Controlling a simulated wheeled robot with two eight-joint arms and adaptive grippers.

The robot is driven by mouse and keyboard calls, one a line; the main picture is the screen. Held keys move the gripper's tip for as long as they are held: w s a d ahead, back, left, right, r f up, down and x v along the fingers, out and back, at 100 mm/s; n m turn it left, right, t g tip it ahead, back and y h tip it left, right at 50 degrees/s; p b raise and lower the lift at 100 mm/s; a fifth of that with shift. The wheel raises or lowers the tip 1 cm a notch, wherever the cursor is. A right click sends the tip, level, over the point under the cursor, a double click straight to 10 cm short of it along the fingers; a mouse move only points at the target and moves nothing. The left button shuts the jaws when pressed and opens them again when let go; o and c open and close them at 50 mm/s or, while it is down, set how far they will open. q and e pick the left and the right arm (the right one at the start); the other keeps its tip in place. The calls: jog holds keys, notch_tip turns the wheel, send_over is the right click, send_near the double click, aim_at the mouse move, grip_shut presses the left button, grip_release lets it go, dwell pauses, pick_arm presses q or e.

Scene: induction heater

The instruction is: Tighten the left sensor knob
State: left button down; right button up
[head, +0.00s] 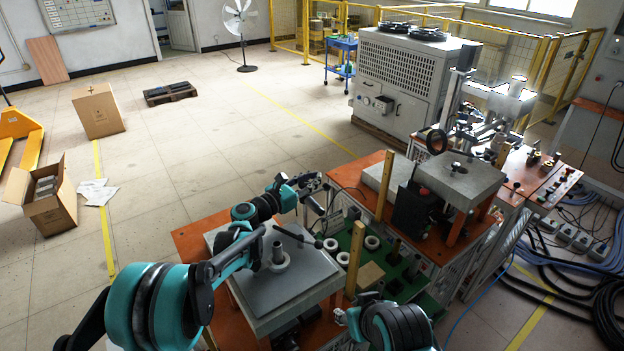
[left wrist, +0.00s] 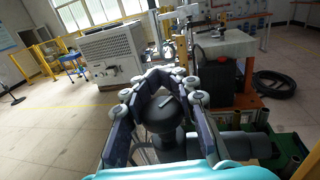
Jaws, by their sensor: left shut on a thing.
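The left sensor knob (left wrist: 163,112) is a black rounded knob with a raised bar on its face, seen in the left wrist view. My left gripper (left wrist: 160,88) has its fingers shut around it, one on each side. In the head view my left gripper (head: 311,183) is above the far edge of the grey plate at the bench. I cannot make out the knob there. My right gripper (head: 341,316) is partly in view at the bottom of the head view, low beside the bench, and its jaws are not clear.
Wooden posts (head: 384,185) rise nearby. A black box (head: 411,207) stands farther right.

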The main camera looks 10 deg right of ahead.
pick_arm(q)
jog(key=shift+s+d+m+g+h, duration=0.1)
jog(key=shift+s+m+g+h, duration=0.35)
jog(key=shift+m+g, duration=1.55)
jog(key=shift+s+d+m+g+h, duration=0.1)
jog(key=shift+s+m+g+h, duration=0.35)
jog(key=shift+m+g, duration=1.55)
jog(key=shift+s+d+m+g+h, duration=0.1)
jog(key=shift+s+m+g+h, duration=0.4)
jog(key=shift+g, duration=2.7)
jog(key=shift+s+a+m, duration=0.1)
jog(key=shift+s+m, duration=0.05)
jog(key=shift+m, duration=0.25)
jog(key=c, duration=1.2)
grip_release()
notch_tip(320, 180, up, 10)
